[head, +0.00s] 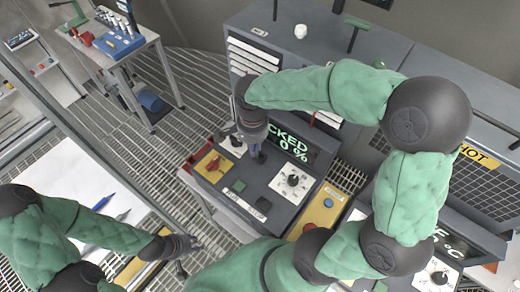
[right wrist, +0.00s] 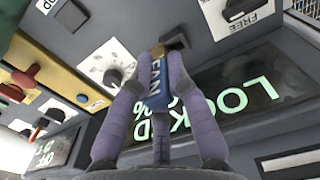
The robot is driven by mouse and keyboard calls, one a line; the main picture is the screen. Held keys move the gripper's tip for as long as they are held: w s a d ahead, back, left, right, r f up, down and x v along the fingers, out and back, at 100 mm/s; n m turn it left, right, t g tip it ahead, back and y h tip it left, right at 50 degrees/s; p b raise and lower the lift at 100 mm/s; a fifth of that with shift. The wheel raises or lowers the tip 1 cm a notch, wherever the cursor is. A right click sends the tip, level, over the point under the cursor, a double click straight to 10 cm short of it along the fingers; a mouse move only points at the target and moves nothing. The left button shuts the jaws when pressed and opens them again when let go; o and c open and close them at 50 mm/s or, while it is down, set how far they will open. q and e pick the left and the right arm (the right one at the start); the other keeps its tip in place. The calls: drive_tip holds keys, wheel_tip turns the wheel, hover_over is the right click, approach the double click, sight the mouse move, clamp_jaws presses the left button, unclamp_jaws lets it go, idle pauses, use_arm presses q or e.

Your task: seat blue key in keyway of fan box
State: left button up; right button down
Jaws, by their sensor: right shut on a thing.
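The fan box (head: 236,207) has a dark sloped panel with a green-lit display (head: 291,146) that reads LOCKED and 0 %. My right gripper (head: 257,147) is over this panel, in front of the display. In the right wrist view its fingers (right wrist: 158,95) are shut on the blue key (right wrist: 157,83), which is marked FAN. A dark raised block (right wrist: 176,42), perhaps the keyway, is close to the key's far end. I cannot tell whether they touch. My left gripper (head: 188,254) is off to the left, low, holding nothing visible; its fingers look apart.
A plate marked FREE (right wrist: 235,18) is beside the block. A yellow panel (head: 318,212) adjoins on the right. A white table with pens (head: 92,203) stands at left.

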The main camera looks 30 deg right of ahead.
drive_tip(key=d+f, duration=0.1)
drive_tip(key=w+d+f, duration=0.1)
drive_tip(key=f, duration=0.1)
drive_tip(key=w+d+f, duration=0.1)
drive_tip(key=shift+f, duration=0.3)
drive_tip(key=shift+d+f, duration=0.15)
drive_tip(key=shift+f, duration=1.45)
drive_tip(key=shift+f, duration=0.1)
drive_tip(key=shift+f, duration=0.15)
drive_tip(key=c, duration=1.2)
unclamp_jaws()
drive_tip(key=shift+r, duration=0.25)
wheel_tip(320, 180, up, 12)
